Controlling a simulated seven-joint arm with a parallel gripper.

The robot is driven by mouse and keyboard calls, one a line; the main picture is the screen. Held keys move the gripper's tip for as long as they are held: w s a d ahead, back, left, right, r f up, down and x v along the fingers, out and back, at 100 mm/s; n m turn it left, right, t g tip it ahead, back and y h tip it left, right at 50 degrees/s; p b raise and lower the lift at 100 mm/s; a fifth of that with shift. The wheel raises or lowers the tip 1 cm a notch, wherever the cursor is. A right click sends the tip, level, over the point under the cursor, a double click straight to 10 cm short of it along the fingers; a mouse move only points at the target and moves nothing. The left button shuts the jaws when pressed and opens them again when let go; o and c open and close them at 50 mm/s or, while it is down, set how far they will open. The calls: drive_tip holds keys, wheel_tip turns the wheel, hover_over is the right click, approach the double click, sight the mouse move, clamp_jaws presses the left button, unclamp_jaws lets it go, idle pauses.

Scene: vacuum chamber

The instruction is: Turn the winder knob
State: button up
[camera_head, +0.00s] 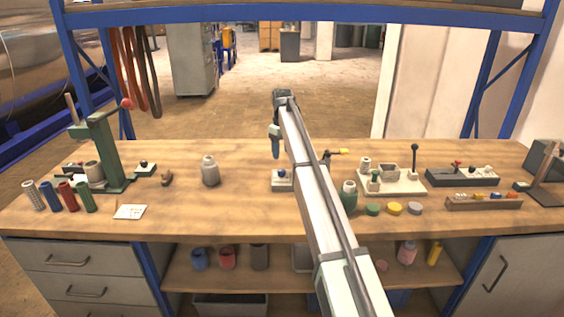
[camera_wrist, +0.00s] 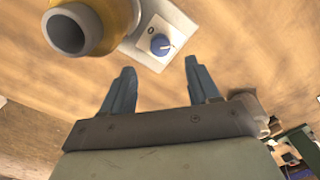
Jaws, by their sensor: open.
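A blue round knob with a pale pointer mark (camera_wrist: 161,44) sits on a small light plate (camera_wrist: 175,22) marked "0" in the wrist view. In the head view the knob (camera_head: 282,174) tops a small pale box (camera_head: 282,184) mid-bench. I take it for the winder knob; no label shows. My gripper (camera_wrist: 159,64) is open and empty, with the knob just beyond its blue-grey fingertips, roughly between them. In the head view my gripper (camera_head: 276,155) hangs above the box, apart from it. My arm hides part of the bench to the right.
A yellow-and-grey hollow cylinder (camera_wrist: 75,30) is close beside the plate. A grey bottle (camera_head: 210,171) stands left of the box, and a green jar (camera_head: 348,197) right of my arm. Bare wood lies in front.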

wheel_tip(320, 180, up, 5)
hover_over(281, 170)
drive_tip(key=shift+s+d, duration=0.2)
drive_tip(key=f, duration=1.3)
drive_tip(key=shift+w+a+f, duration=0.2)
drive_tip(key=shift+f, duration=0.2)
